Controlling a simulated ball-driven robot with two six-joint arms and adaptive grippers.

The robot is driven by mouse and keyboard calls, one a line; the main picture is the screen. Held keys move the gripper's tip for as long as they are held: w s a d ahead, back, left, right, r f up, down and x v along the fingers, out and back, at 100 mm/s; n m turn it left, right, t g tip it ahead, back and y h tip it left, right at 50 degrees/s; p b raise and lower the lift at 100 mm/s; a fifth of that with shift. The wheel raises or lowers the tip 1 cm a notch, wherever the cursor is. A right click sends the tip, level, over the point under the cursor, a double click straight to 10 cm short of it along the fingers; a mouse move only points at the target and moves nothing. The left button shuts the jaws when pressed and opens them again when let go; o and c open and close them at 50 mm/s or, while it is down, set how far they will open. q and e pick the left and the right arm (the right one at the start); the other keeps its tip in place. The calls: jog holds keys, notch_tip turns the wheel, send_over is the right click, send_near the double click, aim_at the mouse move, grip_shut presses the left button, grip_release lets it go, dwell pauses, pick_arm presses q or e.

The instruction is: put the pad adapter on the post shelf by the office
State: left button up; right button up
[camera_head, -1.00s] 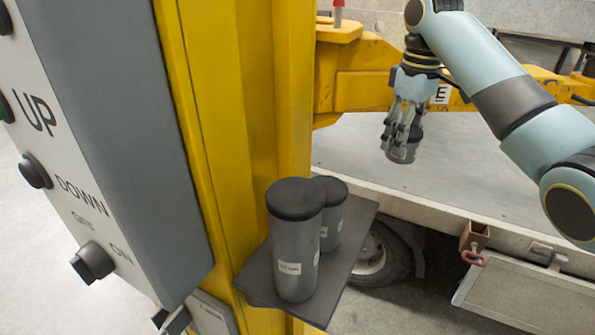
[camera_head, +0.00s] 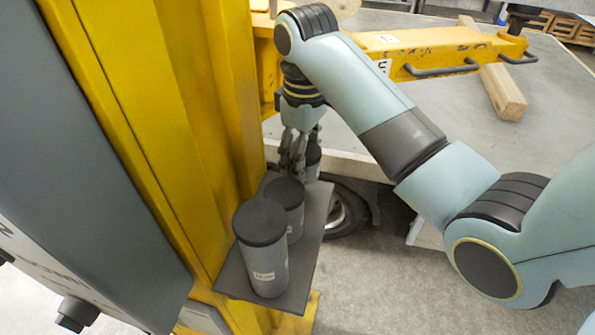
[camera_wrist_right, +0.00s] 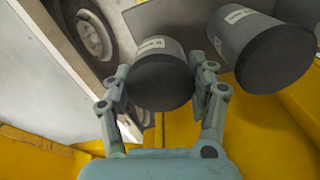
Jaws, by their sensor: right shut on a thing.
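The pad adapter (camera_head: 314,158) is a dark grey cylinder with a black top. My right gripper (camera_head: 296,165) is shut on it, at the far end of the dark post shelf (camera_head: 313,215). In the right wrist view the adapter (camera_wrist_right: 160,77) sits between the two fingers, black end toward the camera, with a small white label on its side. The shelf (camera_wrist_right: 170,20) shows beyond it; I cannot tell whether the adapter touches the shelf. My left gripper is not in view.
Two similar grey canisters stand on the shelf: a tall one (camera_head: 263,250) in front and another (camera_head: 289,204) behind it, close to the held adapter. The yellow post (camera_head: 160,130) borders the shelf on the left. A yellow arm (camera_head: 430,45) crosses behind.

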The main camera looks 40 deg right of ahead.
jog(key=shift+w+a+f, duration=0.15)
jog(key=shift+a+f, duration=0.25)
jog(key=shift+f+p, duration=0.45)
jog(key=shift+f, duration=1.4)
jog(key=o, duration=1.6)
jog(key=shift+f, duration=0.1)
jog(key=shift+o, duration=0.2)
